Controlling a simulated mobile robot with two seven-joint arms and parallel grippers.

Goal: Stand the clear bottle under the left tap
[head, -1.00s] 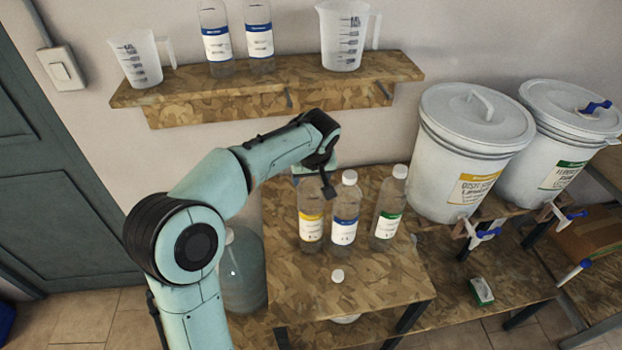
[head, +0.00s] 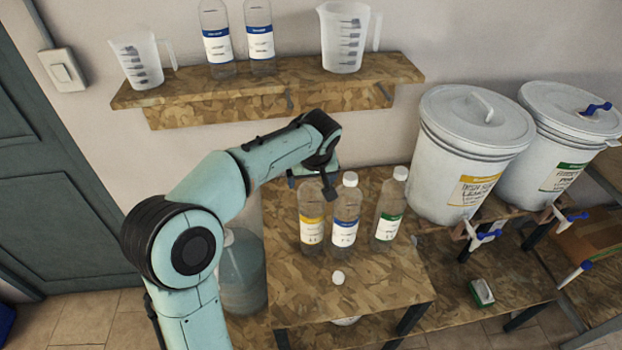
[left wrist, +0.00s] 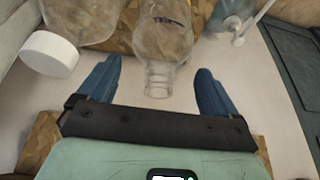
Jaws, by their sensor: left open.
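Three clear bottles stand upright on the wooden table. The one with a yellow label (head: 312,229) has no cap that I can see. The blue-label (head: 345,220) and green-label (head: 389,212) bottles have white caps. My left gripper (head: 312,182) is open above the yellow-label bottle, partly hiding its top. In the left wrist view an uncapped bottle neck (left wrist: 158,80) lies between the spread blue fingers (left wrist: 158,72), with gaps on both sides. The left tap (head: 482,235), with a blue handle, is on the left white drum (head: 455,185). My right gripper is not in view.
A loose white cap (head: 338,277) lies on the table in front of the bottles. A second drum (head: 540,185) with its own tap (head: 567,216) stands at the right. A small green-and-white block (head: 481,293) lies on the lower bench. A wall shelf (head: 270,95) hangs behind my arm.

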